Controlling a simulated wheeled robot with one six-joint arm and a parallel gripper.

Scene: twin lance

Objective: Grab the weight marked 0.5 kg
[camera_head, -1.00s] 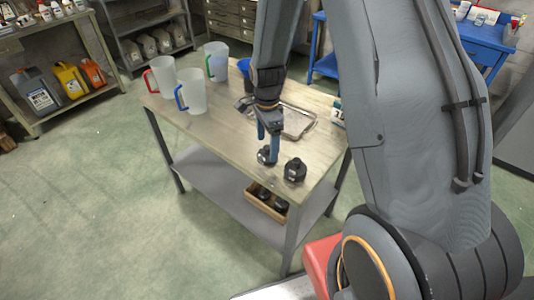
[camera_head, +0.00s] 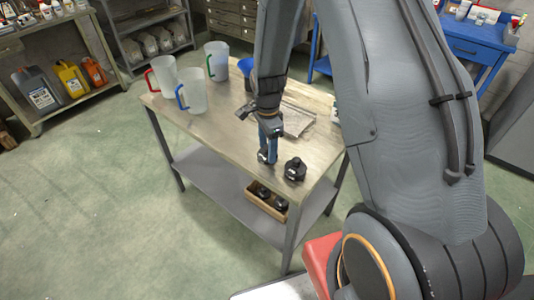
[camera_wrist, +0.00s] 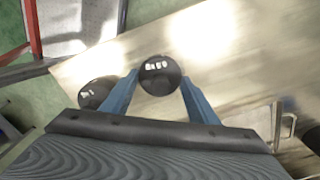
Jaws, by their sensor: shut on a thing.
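Two dark round weights are near the front end of the workbench (camera_head: 230,133). One weight (camera_wrist: 160,75) sits between the blue fingertips of my gripper (camera_wrist: 160,80). It has a white marking that is too blurred to read surely. In the head view my gripper (camera_head: 268,156) points down, with this weight mostly hidden behind its fingers. My gripper is shut on it, at or close to the bench top. The other weight (camera_head: 295,170) stands on the bench just right of the fingers. It also shows left of my gripper in the wrist view (camera_wrist: 97,92), its marking unreadable.
A metal tray (camera_head: 298,122) lies behind my gripper. Several jugs, including one with a blue handle (camera_head: 192,95), stand at the bench's far left. A wooden box (camera_head: 265,205) with dark items sits on the lower shelf. The bench middle is clear.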

